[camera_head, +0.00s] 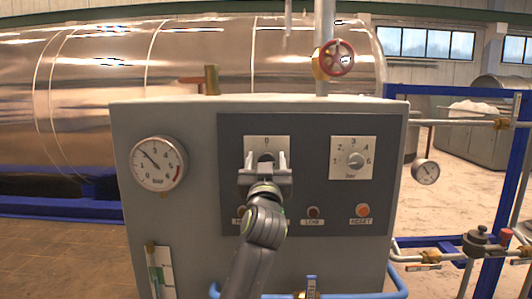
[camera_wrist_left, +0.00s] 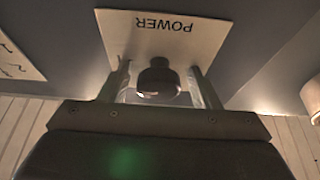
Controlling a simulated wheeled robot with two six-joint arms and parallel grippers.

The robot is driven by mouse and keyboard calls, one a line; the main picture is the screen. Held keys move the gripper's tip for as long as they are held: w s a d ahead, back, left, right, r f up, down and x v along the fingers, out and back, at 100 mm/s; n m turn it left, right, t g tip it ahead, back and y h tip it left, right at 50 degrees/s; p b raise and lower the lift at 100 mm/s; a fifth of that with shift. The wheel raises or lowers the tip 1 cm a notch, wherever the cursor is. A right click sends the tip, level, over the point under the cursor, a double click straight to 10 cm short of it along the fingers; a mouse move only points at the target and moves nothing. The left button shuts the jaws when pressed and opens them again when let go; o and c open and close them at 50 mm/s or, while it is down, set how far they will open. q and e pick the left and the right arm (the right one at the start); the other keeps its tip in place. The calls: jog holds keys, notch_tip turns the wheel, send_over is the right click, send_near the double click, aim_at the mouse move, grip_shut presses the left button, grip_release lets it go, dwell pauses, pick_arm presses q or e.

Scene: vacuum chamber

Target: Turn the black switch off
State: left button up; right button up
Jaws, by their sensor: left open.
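The black switch (camera_head: 266,157) is a round knob on a white plate (camera_head: 248,143) marked "0" at its top, on the dark panel of a grey cabinet. In the left wrist view the knob (camera_wrist_left: 158,80) stands out from the plate (camera_wrist_left: 165,32), whose word POWER appears upside down. My left gripper (camera_head: 267,163) is open in front of the switch, with one finger on each side of the knob. In the wrist view gaps show between the knob and both fingers. The switch's pointer direction cannot be made out. My right gripper is not in view.
A bar selector dial (camera_head: 355,159) is right of the switch. Below are a dark LOW lamp (camera_head: 313,212) and an orange RESET button (camera_head: 363,210). A round gauge (camera_head: 158,163) is at the left. A red valve wheel (camera_head: 337,57) stands above the cabinet (camera_head: 180,225); blue pipes run below.

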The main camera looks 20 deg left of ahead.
pick_arm(q)
jog(key=shift+w+r, duration=0.1)
jog(key=shift+w, duration=0.05)
jog(key=shift+r, duration=0.15)
jog(key=shift+s+d, duration=0.2)
jog(key=shift+s, duration=0.1)
jog(key=shift+c, duration=1.7)
jog(key=shift+a, duration=0.1)
jog(key=c, duration=0.6)
